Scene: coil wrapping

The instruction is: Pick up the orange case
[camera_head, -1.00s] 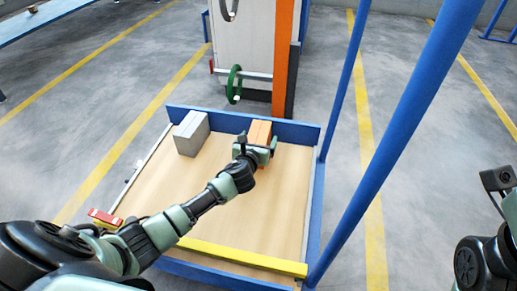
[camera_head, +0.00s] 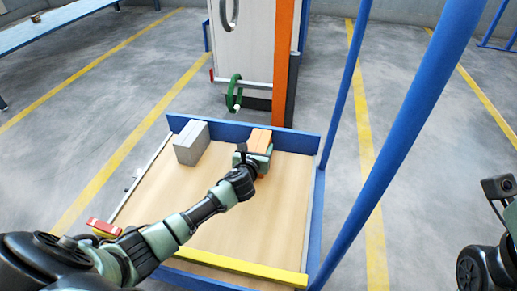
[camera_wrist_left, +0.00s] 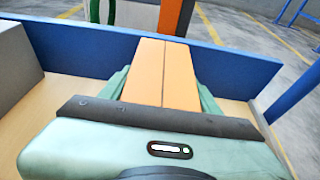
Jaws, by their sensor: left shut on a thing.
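The orange case (camera_head: 260,139) is a small block near the back blue rim of the wooden table top, right of its middle. My left gripper (camera_head: 255,155) reaches it from the front and is shut on it. In the left wrist view the case (camera_wrist_left: 163,70) lies between the two green fingers, which touch its sides. Its near end is hidden behind the gripper body. I cannot tell whether it is clear of the table. My right arm shows only in part at the right edge; its gripper is out of view.
A grey box (camera_head: 191,143) stands to the left on the table (camera_head: 245,215), which has a blue rim (camera_head: 293,138) and a yellow bar (camera_head: 245,267) in front. A blue post (camera_head: 400,140) rises at the right. A white machine with a green ring (camera_head: 234,92) stands behind.

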